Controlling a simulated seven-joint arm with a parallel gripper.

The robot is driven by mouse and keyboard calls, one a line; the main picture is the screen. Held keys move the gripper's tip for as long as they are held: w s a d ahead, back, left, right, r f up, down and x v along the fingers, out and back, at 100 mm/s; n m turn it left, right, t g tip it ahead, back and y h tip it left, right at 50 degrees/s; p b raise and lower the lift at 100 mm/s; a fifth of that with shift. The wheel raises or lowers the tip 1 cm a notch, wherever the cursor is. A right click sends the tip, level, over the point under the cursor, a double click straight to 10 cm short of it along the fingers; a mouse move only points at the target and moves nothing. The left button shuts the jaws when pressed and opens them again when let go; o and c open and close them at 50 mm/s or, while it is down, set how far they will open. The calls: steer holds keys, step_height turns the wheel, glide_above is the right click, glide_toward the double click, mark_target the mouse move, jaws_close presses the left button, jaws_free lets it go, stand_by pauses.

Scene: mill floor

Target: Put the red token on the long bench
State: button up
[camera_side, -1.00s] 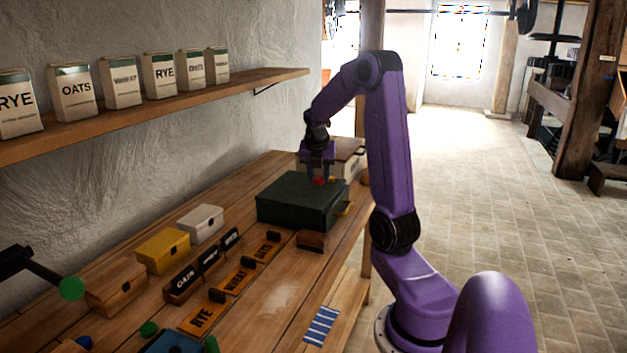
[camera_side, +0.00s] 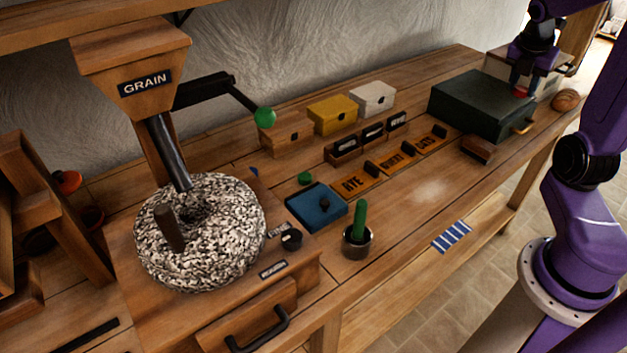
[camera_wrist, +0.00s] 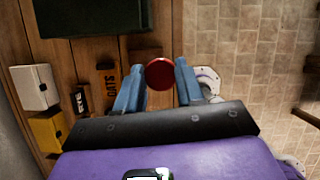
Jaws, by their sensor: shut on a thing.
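My gripper (camera_side: 522,84) is at the upper right of the side view, over or just behind the right end of the dark green box. Its blue fingers (camera_wrist: 159,86) are shut on the red token (camera_wrist: 160,73), a round disc in the wrist view. A small red part of the token (camera_side: 520,91) shows below the fingers in the side view. The long bench (camera_side: 425,195) is a wooden worktop running along the wall. I cannot tell exactly how high the token is above the box or bench.
The dark green box (camera_side: 485,103) stands near my gripper, with a bread roll (camera_side: 565,100) to its right. Label blocks, small boxes, a blue box (camera_side: 316,207) and a grain mill (camera_side: 200,232) stand along the bench. A bare strip lies along its front.

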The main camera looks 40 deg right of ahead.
steer(key=shift+s+a+f+m+g, duration=0.25)
steer(key=shift+a+f+m+g, duration=0.3)
steer(key=shift+m, duration=0.65)
steer(key=s+a+f+m+y, duration=0.35)
steer(key=a+m, duration=0.45)
steer(key=m, duration=0.8)
steer(key=s+a+f+m+y, duration=0.2)
steer(key=a+f+m+y, duration=0.4)
steer(key=m, duration=1)
glide_above(455, 171)
steer(key=d, duration=0.1)
steer(key=shift+g+h, duration=0.35)
steer(key=f, duration=0.8)
steer(key=shift+d, duration=0.2)
steer(key=shift+w+d+f, duration=0.1)
steer(key=shift+w+f, duration=0.1)
steer(key=shift+f, duration=1.55)
steer(key=shift+f, duration=0.1)
